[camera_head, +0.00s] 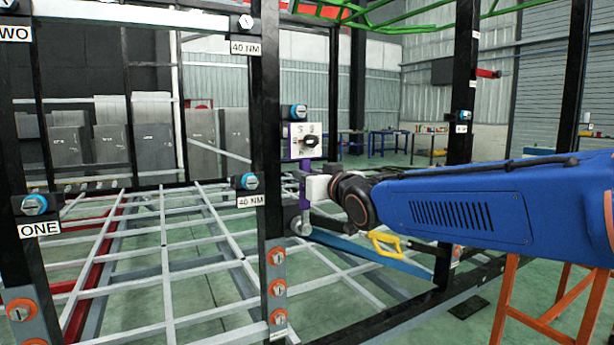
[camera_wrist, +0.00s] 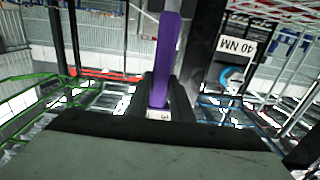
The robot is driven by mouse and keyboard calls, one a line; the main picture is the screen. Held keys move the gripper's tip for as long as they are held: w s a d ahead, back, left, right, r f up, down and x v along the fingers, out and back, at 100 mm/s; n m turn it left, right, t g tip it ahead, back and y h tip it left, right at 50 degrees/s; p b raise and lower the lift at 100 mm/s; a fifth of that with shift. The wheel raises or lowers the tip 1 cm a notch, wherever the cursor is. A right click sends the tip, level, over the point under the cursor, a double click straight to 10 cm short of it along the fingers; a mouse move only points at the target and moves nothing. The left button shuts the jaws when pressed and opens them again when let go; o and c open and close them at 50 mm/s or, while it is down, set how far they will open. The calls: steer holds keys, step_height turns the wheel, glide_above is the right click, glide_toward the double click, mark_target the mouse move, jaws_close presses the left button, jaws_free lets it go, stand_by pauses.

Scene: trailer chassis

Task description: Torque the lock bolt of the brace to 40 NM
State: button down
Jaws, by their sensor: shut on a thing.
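My gripper (camera_wrist: 161,100) is shut on a purple bar-like tool (camera_wrist: 167,50), which runs up between its black fingers in the wrist view. In the head view the purple part (camera_head: 305,172) stands upright at the end of my blue arm, just right of the middle black post. A white panel with a black knob (camera_head: 309,141) shows right above it; I cannot tell whether they are joined. A blue-headed bolt (camera_head: 248,182) sits on that post above a "40 NM" label (camera_head: 250,201).
Another "40 NM" label (camera_head: 246,48) is higher on the post, and orange bolts (camera_head: 278,288) are lower. A "ONE" label (camera_head: 39,230) marks the left post. A blue bar (camera_head: 345,248) with a yellow handle (camera_head: 383,241) lies below my arm. Orange trestle legs (camera_head: 535,325) stand right.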

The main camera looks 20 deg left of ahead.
steer(key=c, duration=2.1)
jaws_free()
steer(key=shift+r, duration=0.1)
jaws_close()
steer(key=shift+w+d+m, duration=0.75)
steer(key=shift+w+m, duration=0.1)
steer(key=shift+m, duration=0.05)
steer(key=shift+w+d, duration=0.1)
steer(key=shift+w+d+f+m, duration=0.4)
steer(key=shift+w+d+m, duration=0.3)
steer(key=shift+w+m, duration=0.15)
